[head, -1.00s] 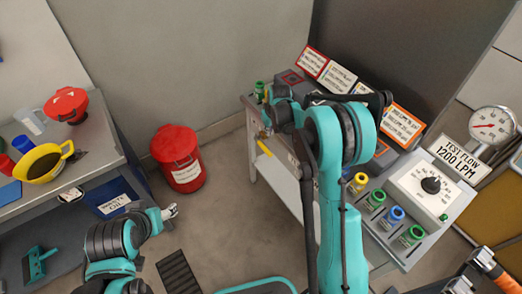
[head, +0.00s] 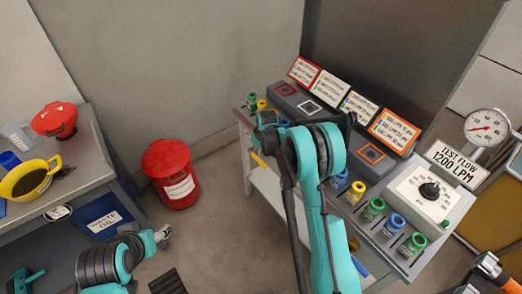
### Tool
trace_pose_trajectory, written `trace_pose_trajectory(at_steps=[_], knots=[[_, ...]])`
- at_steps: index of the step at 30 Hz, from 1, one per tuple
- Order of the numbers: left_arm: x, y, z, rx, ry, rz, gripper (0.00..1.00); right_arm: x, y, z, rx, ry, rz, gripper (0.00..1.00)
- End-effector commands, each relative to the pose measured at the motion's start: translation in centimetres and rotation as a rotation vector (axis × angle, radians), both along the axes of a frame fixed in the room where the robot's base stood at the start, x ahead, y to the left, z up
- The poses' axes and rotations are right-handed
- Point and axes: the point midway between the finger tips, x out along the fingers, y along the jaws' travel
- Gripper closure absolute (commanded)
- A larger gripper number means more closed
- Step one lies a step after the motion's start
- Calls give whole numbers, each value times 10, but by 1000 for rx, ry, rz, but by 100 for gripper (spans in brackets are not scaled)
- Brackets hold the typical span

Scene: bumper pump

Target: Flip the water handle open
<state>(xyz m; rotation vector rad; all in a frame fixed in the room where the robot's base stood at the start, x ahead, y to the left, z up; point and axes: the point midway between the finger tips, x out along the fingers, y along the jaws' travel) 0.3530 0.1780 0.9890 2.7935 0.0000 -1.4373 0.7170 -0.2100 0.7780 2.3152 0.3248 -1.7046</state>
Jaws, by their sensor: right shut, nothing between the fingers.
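A yellow handle (head: 258,160), which I take for the water handle, slants downward at the near left edge of the grey pump bench (head: 275,183). Its pivot is too small to make out. My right arm reaches across the bench, and my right gripper (head: 255,137) is at the bench's left edge, just above the yellow handle. It is shut and holds nothing; I cannot tell whether it touches the handle. My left gripper (head: 162,236) is low over the floor, well left of the bench and away from the handle. Its fingers are too small to read.
Coloured valves and a control box with a black knob (head: 429,190) line the bench, partly behind my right arm. A gauge (head: 487,128) stands at the right. A red bin (head: 171,175) stands on the floor between the bench and the left table (head: 95,165).

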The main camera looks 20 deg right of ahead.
Motion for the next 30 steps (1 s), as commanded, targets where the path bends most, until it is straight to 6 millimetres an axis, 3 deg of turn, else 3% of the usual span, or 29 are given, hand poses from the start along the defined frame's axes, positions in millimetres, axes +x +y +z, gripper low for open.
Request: trace_pose_trajectory(at_steps=[3, 9, 30], knots=[[0, 0, -12, 0, 0, 0, 40, 4, -2, -25, 0, 0, 0, 100], [0, 0, -21, 0, 0, 0, 40, 5, -6, -45, 0, 0, 0, 100], [0, 0, -24, 0, 0, 0, 40, 13, -7, -53, 0, 0, 0, 100]])
